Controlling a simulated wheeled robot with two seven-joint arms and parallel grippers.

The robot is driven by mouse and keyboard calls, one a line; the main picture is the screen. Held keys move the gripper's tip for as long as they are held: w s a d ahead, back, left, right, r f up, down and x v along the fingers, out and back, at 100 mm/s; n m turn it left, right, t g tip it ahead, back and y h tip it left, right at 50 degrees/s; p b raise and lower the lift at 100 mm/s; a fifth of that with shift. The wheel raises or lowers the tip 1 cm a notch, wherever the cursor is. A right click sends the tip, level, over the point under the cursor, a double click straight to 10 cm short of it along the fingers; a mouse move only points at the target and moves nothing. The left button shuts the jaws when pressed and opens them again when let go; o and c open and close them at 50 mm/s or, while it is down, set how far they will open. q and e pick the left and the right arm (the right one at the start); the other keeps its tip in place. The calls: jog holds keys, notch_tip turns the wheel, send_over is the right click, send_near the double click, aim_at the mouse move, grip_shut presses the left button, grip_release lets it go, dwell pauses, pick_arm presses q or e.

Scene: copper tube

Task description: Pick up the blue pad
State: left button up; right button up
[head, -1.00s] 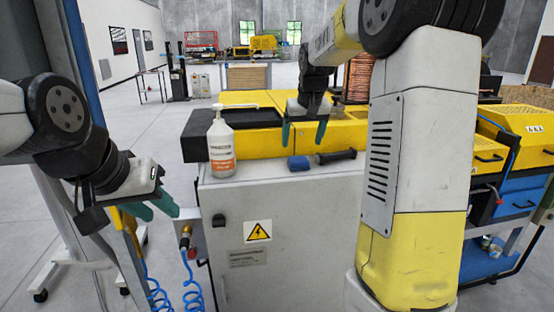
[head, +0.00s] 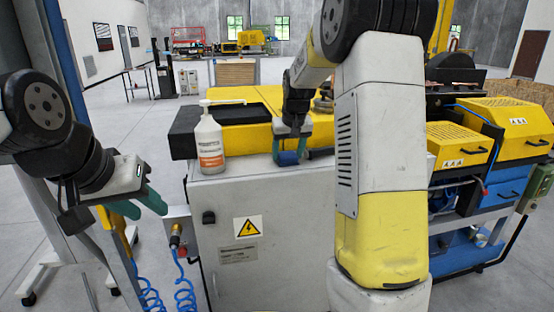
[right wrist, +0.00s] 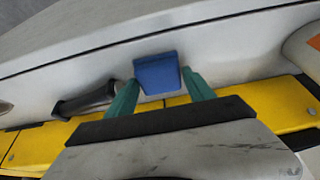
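The blue pad (head: 287,159) lies on the top of the grey cabinet, right of the white pump bottle. My right gripper (head: 290,150) is over it, pointing down, with its green fingers on either side. In the right wrist view the blue pad (right wrist: 157,74) shows between the two spread fingertips, with narrow gaps beside it. A dark handle (right wrist: 88,100) lies beside the pad, left of the fingers; whether it joins the pad is hidden. My left gripper (head: 150,204) is open and empty, left of the cabinet.
The white pump bottle (head: 209,142) stands close to the left of my right gripper. A yellow and black unit (head: 246,139) runs behind the pad. The grey cabinet (head: 265,205) has its front edge just before the pad. Blue coiled hoses (head: 185,293) hang at its left.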

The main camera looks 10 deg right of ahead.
jog(key=c, duration=0.8)
jog(key=shift+r, duration=0.15)
